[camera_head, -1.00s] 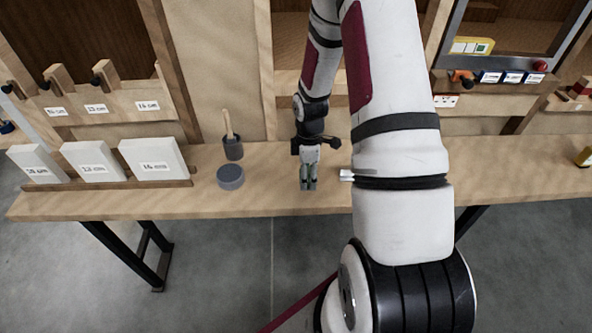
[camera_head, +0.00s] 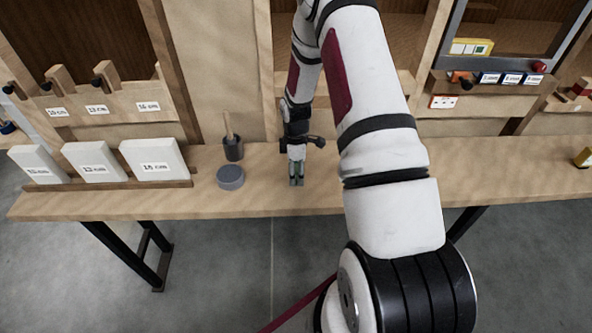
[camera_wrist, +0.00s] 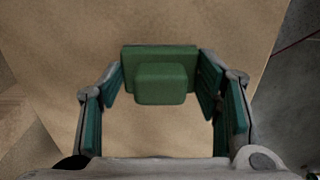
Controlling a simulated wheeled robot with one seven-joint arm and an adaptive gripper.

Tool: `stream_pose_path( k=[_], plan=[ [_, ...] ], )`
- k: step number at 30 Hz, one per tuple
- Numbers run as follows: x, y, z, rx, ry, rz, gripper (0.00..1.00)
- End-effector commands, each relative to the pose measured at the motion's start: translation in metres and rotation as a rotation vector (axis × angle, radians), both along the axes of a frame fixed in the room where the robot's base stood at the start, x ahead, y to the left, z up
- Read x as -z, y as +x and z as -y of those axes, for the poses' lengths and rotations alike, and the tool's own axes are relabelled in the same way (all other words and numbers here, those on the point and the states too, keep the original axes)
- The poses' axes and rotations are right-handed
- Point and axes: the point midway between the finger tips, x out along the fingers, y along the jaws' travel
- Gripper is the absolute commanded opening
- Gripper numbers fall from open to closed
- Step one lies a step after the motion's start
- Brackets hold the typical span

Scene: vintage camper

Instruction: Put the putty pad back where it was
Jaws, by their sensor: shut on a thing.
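The putty pad (camera_wrist: 160,83) is a green block with a raised smaller block on it. In the wrist view it sits between the two fingers of my gripper (camera_wrist: 163,85), which are closed against its left and right sides. In the head view my gripper (camera_head: 296,178) points down over the wooden bench, right of the grey round tin. The pad is too small and too covered by the fingers to make out clearly there. I cannot tell whether it touches the bench top.
The wooden bench (camera_head: 400,187) holds a grey round tin (camera_head: 230,178) and a dark cup with a wooden handle (camera_head: 233,150). White labelled blocks (camera_head: 92,162) stand in a rack at the left. The bench right of my gripper is mostly clear.

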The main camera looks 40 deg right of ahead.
Motion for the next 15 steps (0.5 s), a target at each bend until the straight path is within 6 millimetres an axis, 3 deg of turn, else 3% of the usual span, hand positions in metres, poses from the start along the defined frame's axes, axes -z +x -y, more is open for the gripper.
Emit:
stream_pose_path(
  k=[3, 4, 6, 15],
  plan=[
    [0.0027, 0.0001, 0.0, 0.0, 0.0, 0.0, 0.28],
    [0.003, 0.0001, 0.0, 0.0, 0.0, 0.0, 0.6],
    [0.0025, 0.0, 0.0, 0.0, 0.0, 0.0, 0.76],
    [0.0022, -0.0001, 0.0, 0.0, 0.0, 0.0, 0.78]
  ],
)
